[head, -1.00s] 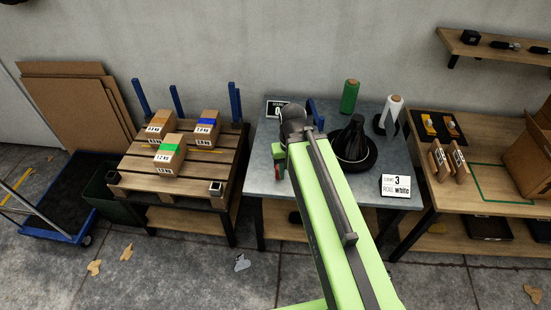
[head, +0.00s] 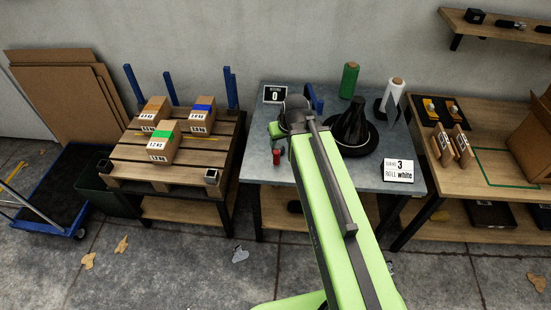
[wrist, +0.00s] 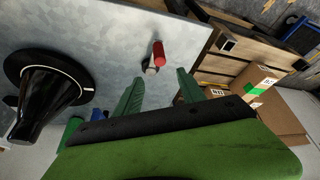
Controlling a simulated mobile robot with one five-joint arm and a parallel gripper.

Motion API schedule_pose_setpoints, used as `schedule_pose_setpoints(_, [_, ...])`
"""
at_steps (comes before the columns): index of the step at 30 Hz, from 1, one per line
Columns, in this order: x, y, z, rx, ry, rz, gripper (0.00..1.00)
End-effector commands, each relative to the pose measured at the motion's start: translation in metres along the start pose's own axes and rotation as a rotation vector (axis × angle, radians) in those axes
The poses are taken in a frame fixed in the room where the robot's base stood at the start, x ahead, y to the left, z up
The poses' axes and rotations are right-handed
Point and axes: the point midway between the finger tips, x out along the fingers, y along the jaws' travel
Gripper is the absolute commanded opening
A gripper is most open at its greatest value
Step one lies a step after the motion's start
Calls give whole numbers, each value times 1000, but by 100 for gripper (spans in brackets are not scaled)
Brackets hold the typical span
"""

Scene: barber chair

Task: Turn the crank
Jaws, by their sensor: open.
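The crank's red handle (head: 276,158) stands at the left front of the grey metal table (head: 258,165), just below my gripper in the head view. In the wrist view, the red handle (wrist: 159,53) has a small pale end and lies just beyond my two green fingertips (wrist: 160,76). The fingers are apart, with nothing between them. The rest of the crank is hidden or too small to tell. A black cone on a round black base (head: 354,128) stands right of my gripper. A sign (head: 398,171) reads turns 3, roll white. A small display (head: 275,94) shows 0.
A green roll (head: 350,80) and a white roll (head: 393,95) stand at the table's back. A pallet (head: 125,172) with three boxes is at left. A wooden bench (head: 500,160) is at right. Blue posts (head: 230,88) rise behind the pallet.

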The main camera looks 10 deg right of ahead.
Motion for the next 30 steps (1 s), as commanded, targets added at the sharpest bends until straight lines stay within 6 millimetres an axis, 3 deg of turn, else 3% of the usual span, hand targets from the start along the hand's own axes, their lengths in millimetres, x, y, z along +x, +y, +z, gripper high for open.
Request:
schedule_pose_setpoints(1, [17, 0, 2, 0, 0, 0, 47])
schedule_pose_setpoints(18, [140, 1, 3, 1, -2, 1, 47])
schedule_pose_setpoints(23, [156, 1, 2, 1, -2, 1, 47])
schedule_pose_setpoints(30, [154, 1, 1, 2, -2, 1, 47])
